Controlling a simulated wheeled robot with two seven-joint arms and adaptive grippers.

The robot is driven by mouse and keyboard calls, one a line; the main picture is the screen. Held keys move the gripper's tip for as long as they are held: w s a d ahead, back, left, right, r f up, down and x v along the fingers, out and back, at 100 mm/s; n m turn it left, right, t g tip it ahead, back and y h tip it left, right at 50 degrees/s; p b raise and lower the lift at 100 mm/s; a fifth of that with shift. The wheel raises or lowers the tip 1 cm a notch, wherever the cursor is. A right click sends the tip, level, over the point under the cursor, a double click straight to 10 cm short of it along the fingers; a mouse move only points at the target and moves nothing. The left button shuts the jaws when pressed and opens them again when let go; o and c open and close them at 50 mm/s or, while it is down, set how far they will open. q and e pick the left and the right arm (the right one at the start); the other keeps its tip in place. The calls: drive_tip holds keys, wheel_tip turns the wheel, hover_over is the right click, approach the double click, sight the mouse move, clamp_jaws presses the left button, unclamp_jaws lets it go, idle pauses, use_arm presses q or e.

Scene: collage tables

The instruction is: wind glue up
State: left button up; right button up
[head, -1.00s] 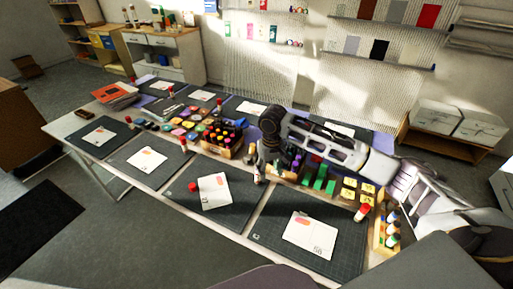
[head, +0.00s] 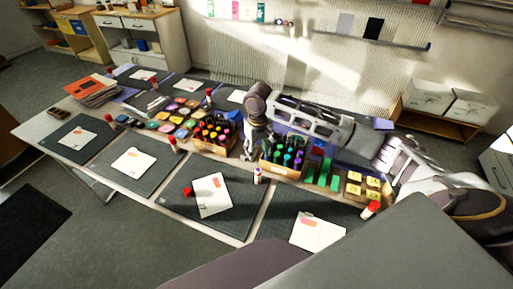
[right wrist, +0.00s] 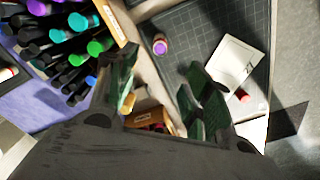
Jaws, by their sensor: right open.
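An uncapped glue stick (head: 257,176) with a white body and purple top stands upright at the edge of a dark mat. It also shows in the right wrist view (right wrist: 160,45), seen from above, beyond my fingertips. A red cap (head: 188,192) lies on the mat beside a white sheet (head: 212,196); it shows again in the right wrist view (right wrist: 242,95). My right gripper (head: 249,155) points down just behind and above the glue stick. Its green-padded fingers (right wrist: 165,90) are apart, with nothing held between them. My left gripper is not in view.
A wooden crate of markers (head: 285,160) stands close to the right of my right gripper. Another crate with red and orange tops (head: 212,135) stands to its left. Red-capped glue sticks stand by other mats, such as one at right (head: 370,210). The mat in front is mostly clear.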

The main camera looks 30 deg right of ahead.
sight(258, 169)
drive_tip(key=shift+f, duration=6.9)
drive_tip(key=shift+c, duration=0.3)
drive_tip(key=c, duration=1)
